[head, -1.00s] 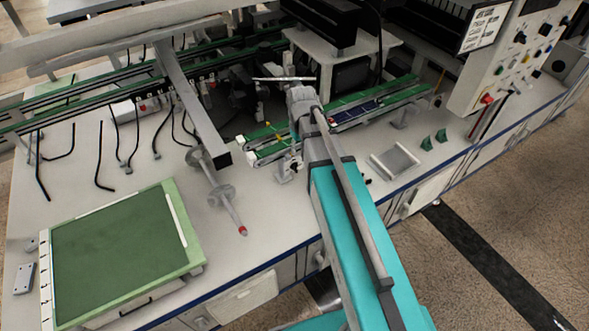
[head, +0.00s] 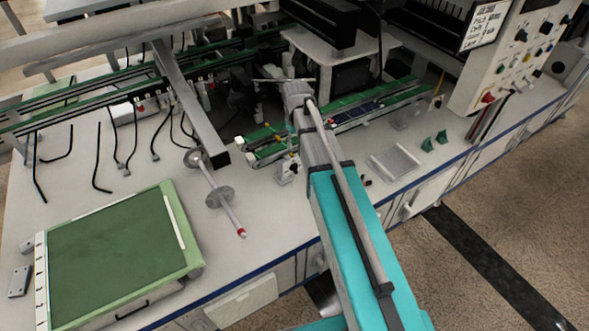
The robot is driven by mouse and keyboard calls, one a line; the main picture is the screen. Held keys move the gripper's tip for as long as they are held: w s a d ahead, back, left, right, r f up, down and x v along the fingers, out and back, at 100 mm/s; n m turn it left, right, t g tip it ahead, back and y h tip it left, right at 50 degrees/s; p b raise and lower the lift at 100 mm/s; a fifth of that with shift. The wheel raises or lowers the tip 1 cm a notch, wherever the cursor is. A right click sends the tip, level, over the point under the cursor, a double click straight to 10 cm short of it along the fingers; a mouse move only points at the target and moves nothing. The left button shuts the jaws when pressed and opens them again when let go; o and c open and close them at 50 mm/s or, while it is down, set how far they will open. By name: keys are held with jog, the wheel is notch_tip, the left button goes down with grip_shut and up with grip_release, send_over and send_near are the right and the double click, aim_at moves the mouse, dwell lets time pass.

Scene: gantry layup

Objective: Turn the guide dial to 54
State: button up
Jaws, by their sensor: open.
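My arm reaches from the lower right over the bench to the machine's middle. Its wrist end is at the near end of a short green-edged conveyor (head: 352,113). My gripper's fingers cannot be made out; the arm's end hides them. A small pale block with a dark round spot (head: 288,169) stands at the conveyor's near end, just left of my arm. It may be the guide dial, but it is too small to read any number or pointer.
A green-topped light table (head: 117,255) fills the front left. A shaft with grey discs and a red tip (head: 220,197) lies left of my arm. A pale tray (head: 395,162) and green brackets (head: 434,141) lie right. A control panel (head: 505,60) stands upper right.

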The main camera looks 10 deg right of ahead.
aim_at(295, 167)
jog(key=shift+f+b, duration=6.3)
jog(key=shift+f, duration=0.2)
grip_shut()
jog(key=shift+a, duration=0.15)
